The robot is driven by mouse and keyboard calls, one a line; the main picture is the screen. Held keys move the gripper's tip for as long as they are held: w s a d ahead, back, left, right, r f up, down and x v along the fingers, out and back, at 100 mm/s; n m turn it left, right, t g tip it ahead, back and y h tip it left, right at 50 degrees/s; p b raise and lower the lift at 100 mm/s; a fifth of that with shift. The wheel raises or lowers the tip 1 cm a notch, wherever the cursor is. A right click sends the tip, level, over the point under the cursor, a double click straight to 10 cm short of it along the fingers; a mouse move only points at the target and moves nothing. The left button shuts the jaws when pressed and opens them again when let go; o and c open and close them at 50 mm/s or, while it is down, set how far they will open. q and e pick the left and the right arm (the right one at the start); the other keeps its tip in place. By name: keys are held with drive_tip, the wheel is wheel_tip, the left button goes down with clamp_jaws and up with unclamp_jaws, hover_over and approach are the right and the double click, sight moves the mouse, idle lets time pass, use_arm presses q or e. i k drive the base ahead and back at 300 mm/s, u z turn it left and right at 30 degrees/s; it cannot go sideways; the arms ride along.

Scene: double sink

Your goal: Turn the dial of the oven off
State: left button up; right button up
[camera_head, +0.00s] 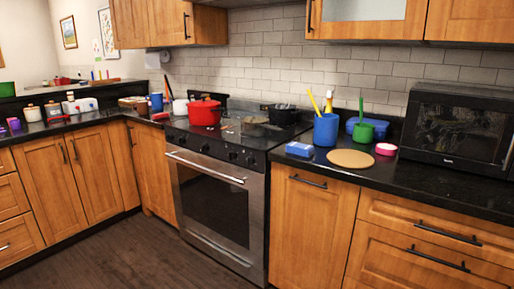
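The oven (213,205) stands in the middle of the picture, set between wooden cabinets, with its steel-framed door shut. Its dark control panel (216,150) runs along the front edge above the door handle (205,167). Several small black dials (232,156) sit on this panel; their settings are too small to tell. A red pot (205,112) stands on the stovetop, with a dark pan (282,114) at the back right. Neither of my grippers is in view.
The right counter holds a blue cup (326,129) with utensils, a round tan board (350,158) and a black microwave (455,127). Drawers with bar handles (436,258) line the lower right. Open dark wooden floor (110,255) lies in front of the oven.

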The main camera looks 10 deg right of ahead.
sight(205, 147)
drive_tip(key=u, duration=0.95)
drive_tip(key=i, duration=4.25)
drive_tip(key=z, duration=2.6)
